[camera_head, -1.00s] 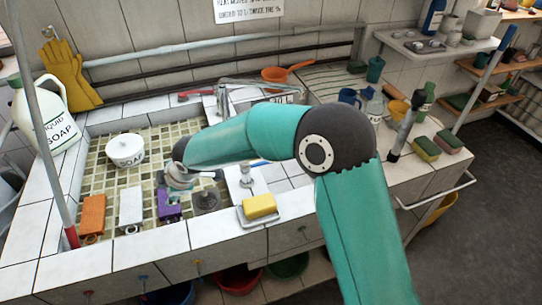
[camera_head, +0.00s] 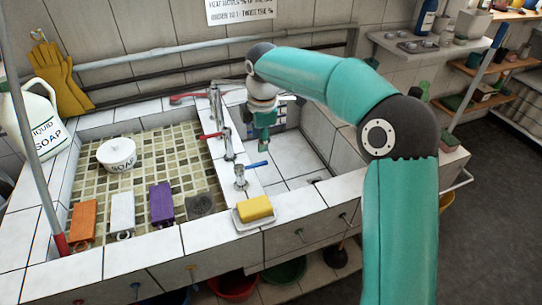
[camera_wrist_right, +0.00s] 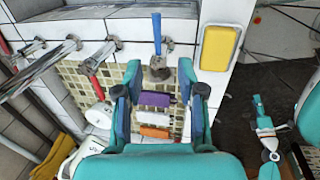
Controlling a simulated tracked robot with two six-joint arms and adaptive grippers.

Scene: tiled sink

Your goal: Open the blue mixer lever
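The blue mixer lever (camera_head: 257,164) sits on the short front tap (camera_head: 240,178) on the divider between the two basins. In the head view it points right; in the right wrist view the blue lever (camera_wrist_right: 156,33) stands upright in the picture, just beyond the fingertips. My right gripper (camera_head: 264,146) hangs fingers down over the right basin, behind the lever and apart from it. In the right wrist view my right gripper (camera_wrist_right: 160,72) is open, with nothing between its fingers. A teal part at that view's right edge may be my left gripper (camera_wrist_right: 262,110); its fingers are unclear.
Taps with red levers (camera_head: 212,135) stand behind on the divider. A yellow sponge (camera_head: 255,208) lies on a dish in front. The left basin holds a white soap pot (camera_head: 117,154) and orange, white and purple blocks (camera_head: 162,203). The right basin (camera_head: 290,165) looks mostly clear.

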